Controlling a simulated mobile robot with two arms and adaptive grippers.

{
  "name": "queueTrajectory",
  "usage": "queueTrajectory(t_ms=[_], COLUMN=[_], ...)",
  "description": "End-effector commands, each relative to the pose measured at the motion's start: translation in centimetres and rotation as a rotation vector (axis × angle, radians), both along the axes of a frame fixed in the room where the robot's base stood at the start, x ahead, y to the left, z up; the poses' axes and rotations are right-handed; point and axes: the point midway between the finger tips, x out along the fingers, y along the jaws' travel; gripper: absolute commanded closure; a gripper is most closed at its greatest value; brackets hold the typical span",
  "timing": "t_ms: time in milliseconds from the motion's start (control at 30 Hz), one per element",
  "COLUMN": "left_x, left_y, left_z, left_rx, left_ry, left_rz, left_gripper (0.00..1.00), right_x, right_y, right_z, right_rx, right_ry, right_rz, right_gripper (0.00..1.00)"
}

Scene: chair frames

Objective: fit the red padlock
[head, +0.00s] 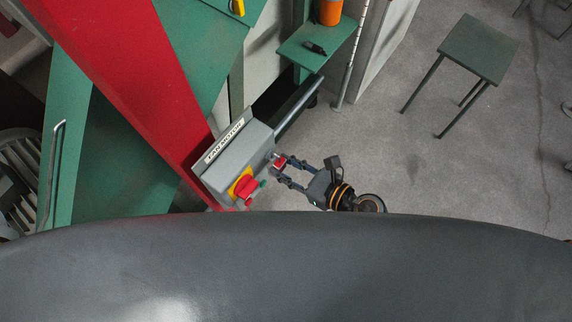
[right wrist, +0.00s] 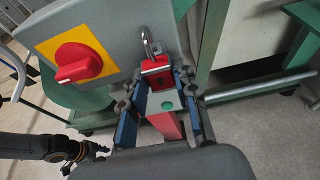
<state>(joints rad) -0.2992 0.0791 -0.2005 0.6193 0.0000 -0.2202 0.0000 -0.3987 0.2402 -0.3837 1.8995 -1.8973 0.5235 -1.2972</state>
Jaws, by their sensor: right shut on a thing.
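The red padlock (head: 279,162) is between the fingertips of my right gripper (head: 281,169), at the right side of the grey FAN MOTOR box (head: 222,165). In the right wrist view the padlock (right wrist: 155,66) has its metal shackle pointing up beside the box (right wrist: 110,30). I cannot tell whether the shackle passes through anything. My right gripper (right wrist: 160,100) is shut on the padlock. A red rotary switch (head: 247,186) on a yellow plate is on the box's front; it also shows in the wrist view (right wrist: 78,63). A dark gripper, seemingly my left (right wrist: 88,152), is low at the left there, its jaws unclear.
A red beam (head: 130,75) runs behind the box. A grey conduit (head: 299,106) leaves the box toward the upper right. A green shelf (head: 318,45) holds an orange container (head: 330,11) and a small black object (head: 315,47). A green stool (head: 479,48) stands right; floor between is free.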

Motion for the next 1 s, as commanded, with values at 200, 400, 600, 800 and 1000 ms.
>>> queueTrajectory(t_ms=[200, 400, 600, 800, 1000], left_x=[-0.1, -0.1, -0.1, -0.1, -0.1], left_y=[0.0, 0.0, 0.0, 0.0, 0.0], left_z=[-0.7, -1.2, -1.7, -2.2, -2.1], left_rx=[0.0, 0.0, 0.0, 0.0, 0.0], left_ry=[0.001, 0.001, 0.001, 0.0, 0.0], left_rz=[0.0, -0.001, 0.0, 0.0, 0.0], left_gripper=[0.58, 0.58, 0.58, 0.58, 0.58], right_x=[0.0, 0.0, 0.0, 0.0, 0.0], right_y=[0.0, 0.0, 0.0, 0.0, 0.0], right_z=[-0.8, -1.4, -2.0, -2.6, -2.5], right_rx=[0.0, 0.0, 0.0, 0.001, 0.001], right_ry=[-0.001, -0.001, 0.0, -0.001, -0.001], right_rz=[0.001, 0.001, 0.0, 0.0, 0.0], right_gripper=[1.0, 1.0, 1.0, 1.0, 0.56])
